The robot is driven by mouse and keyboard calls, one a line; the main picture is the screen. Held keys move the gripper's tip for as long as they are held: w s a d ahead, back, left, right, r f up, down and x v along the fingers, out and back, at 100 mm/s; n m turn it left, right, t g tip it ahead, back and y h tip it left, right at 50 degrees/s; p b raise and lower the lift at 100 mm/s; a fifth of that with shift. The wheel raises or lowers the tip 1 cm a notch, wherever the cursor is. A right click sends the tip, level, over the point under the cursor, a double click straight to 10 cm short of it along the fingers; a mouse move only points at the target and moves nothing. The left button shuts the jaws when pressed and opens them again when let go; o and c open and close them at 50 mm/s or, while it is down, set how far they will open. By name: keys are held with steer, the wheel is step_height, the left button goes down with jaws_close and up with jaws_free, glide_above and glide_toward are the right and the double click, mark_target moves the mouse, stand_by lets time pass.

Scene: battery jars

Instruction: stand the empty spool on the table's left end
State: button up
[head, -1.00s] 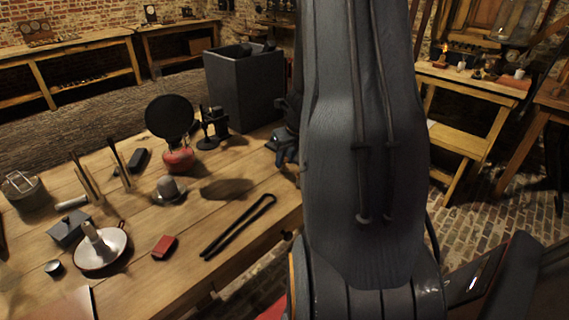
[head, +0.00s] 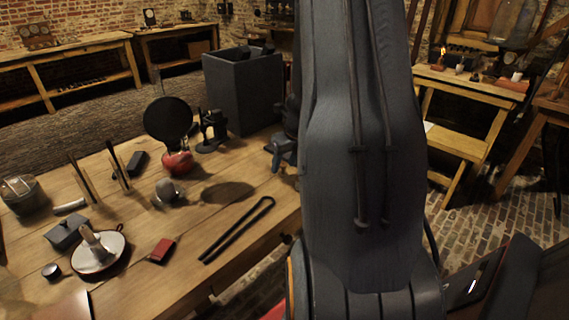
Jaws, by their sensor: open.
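My gripper (head: 281,158) shows beside my arm at the table's right end, partly hidden by the arm. It is open, and nothing shows between its jaws. The workbench table (head: 215,246) runs from the lower left to the middle. A small grey flanged piece (head: 169,190) stands near its middle, left of my gripper and apart from it; it may be the empty spool, but I cannot tell for sure.
A round black disc on a red base (head: 178,163), black tongs (head: 238,230), a red box (head: 161,250), a grey box (head: 65,234) and a lidded pot (head: 22,194) occupy the table.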

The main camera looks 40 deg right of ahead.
steer(key=d+p+v, duration=0.1)
steer(key=p+v, duration=0.2)
steer(key=v, duration=0.9)
steer(key=s+a+n+g+y, duration=0.1)
steer(key=s+a+n+g, duration=0.1)
steer(key=a+n, duration=1.6)
steer(key=s+a+n, duration=0.4)
steer(key=a+n, duration=0.3)
steer(key=n, duration=0.3)
steer(key=s+a+f+n+g, duration=0.1)
steer(key=s+a+n, duration=0.3)
steer(key=a+n, duration=0.3)
steer(key=n, duration=0.2)
steer(key=shift+s+a+n+g, duration=0.3)
steer(key=shift+s+a+n, duration=0.1)
